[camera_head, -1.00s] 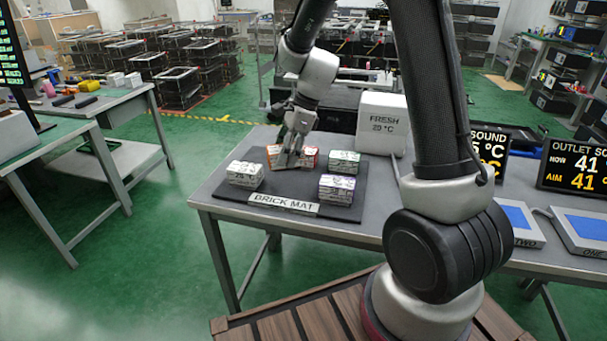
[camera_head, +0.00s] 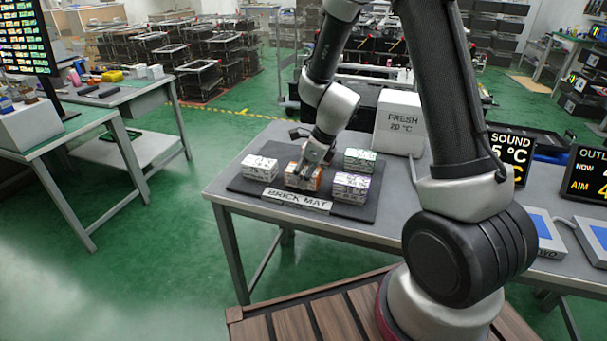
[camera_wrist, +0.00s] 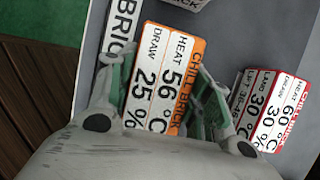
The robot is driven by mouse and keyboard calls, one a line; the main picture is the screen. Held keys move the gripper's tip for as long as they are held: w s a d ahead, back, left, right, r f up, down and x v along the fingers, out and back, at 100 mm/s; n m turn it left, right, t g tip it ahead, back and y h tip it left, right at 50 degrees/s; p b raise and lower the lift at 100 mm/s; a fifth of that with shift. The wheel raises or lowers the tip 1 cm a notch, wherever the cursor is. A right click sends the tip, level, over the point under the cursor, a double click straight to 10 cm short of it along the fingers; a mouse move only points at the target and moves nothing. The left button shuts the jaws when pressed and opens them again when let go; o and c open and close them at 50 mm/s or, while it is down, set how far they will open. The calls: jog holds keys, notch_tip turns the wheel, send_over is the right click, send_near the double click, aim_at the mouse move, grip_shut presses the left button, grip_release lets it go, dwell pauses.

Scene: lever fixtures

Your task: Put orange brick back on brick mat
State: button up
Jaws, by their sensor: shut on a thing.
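The orange-edged white brick (camera_head: 303,180) is between my gripper's fingers, over the front middle of the dark brick mat (camera_head: 355,212), behind its BRICK MAT label (camera_head: 297,199). My gripper (camera_head: 306,170) points down and is shut on it. In the wrist view, the orange brick (camera_wrist: 165,80) lies between both fingers of my gripper (camera_wrist: 165,90), with its printed top facing the camera. Its underside is hidden, so I cannot tell whether it touches the mat.
A white brick (camera_head: 259,167) stands to the left, a purple-edged brick (camera_head: 350,186) to the right and a green-edged brick (camera_head: 360,160) behind right. In the wrist view, a red-edged brick (camera_wrist: 268,108) is close by. A FRESH box (camera_head: 402,122) stands behind the mat.

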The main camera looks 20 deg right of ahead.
jog(key=shift+f, duration=0.2)
jog(key=o, duration=1.4)
jog(key=shift+c, duration=0.2)
jog(key=shift+r, duration=0.1)
jog(key=v, duration=1.2)
jog(key=s+d+r+n+h, duration=0.1)
jog(key=s+d+r+n, duration=0.2)
jog(key=s+r+n, duration=0.2)
jog(key=s+d+r+n+t+h, duration=0.1)
jog(key=s+d+r+n, duration=0.3)
jog(key=s+n, duration=0.7)
jog(key=s+d+r+n+h, duration=0.1)
jog(key=s+d+r+n, duration=0.3)
jog(key=n, duration=0.5)
jog(key=s+r, duration=0.2)
jog(key=s, duration=0.1)
jog(key=shift+s+t+h, duration=0.3)
jog(key=shift+s, duration=0.1)
jog(key=shift+d, duration=0.1)
